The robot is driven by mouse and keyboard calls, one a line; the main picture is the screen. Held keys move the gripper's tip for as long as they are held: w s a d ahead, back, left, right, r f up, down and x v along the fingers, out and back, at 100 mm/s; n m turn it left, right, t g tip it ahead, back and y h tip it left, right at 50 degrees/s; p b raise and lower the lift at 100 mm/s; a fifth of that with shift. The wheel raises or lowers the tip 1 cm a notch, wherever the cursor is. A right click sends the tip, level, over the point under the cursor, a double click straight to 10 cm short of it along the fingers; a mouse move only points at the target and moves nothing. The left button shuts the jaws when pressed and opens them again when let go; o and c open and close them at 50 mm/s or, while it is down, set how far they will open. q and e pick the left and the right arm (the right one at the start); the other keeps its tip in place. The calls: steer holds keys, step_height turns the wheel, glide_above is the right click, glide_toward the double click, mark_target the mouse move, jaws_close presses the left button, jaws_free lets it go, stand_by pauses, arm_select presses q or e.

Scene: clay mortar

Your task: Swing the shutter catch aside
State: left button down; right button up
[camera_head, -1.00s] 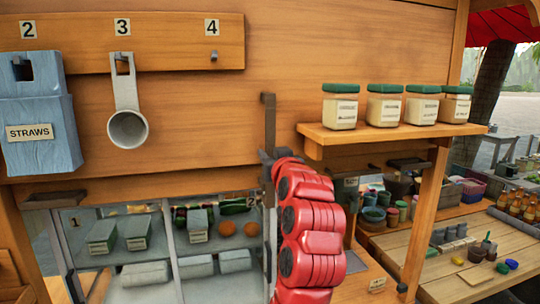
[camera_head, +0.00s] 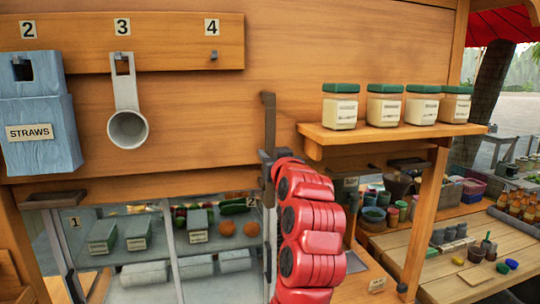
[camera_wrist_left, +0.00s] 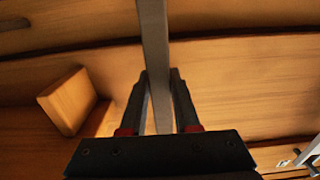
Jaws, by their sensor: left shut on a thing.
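The shutter catch, a narrow dark metal bar (camera_head: 269,118), stands upright against the wooden shutter, right of the picture's left half. My left gripper (camera_head: 268,158) is at its middle, with my red arm below. In the left wrist view the bar (camera_wrist_left: 155,45) runs between the two dark fingers of my left gripper (camera_wrist_left: 160,85), which is shut on it. The red arm and gripper hide part of the bar. My right gripper is in neither view.
A shelf (camera_head: 400,134) with several green-lidded jars juts out to the right of the bar. A metal scoop (camera_head: 128,128) and a blue straws box (camera_head: 40,130) hang at the left. A glass-fronted case (camera_head: 150,245) is below. A wooden post (camera_head: 425,215) stands at the right.

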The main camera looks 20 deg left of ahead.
mark_target(245, 147)
arm_select(q)
steer(key=s+a+m, duration=0.1)
steer(key=s+a+r+m, duration=0.1)
steer(key=a+m, duration=0.1)
steer(key=s+a+m, duration=0.1)
steer(key=m, duration=0.1)
steer(key=shift+a+r, duration=0.15)
steer(key=c, duration=0.6)
jaws_free()
steer(key=shift+c, duration=0.2)
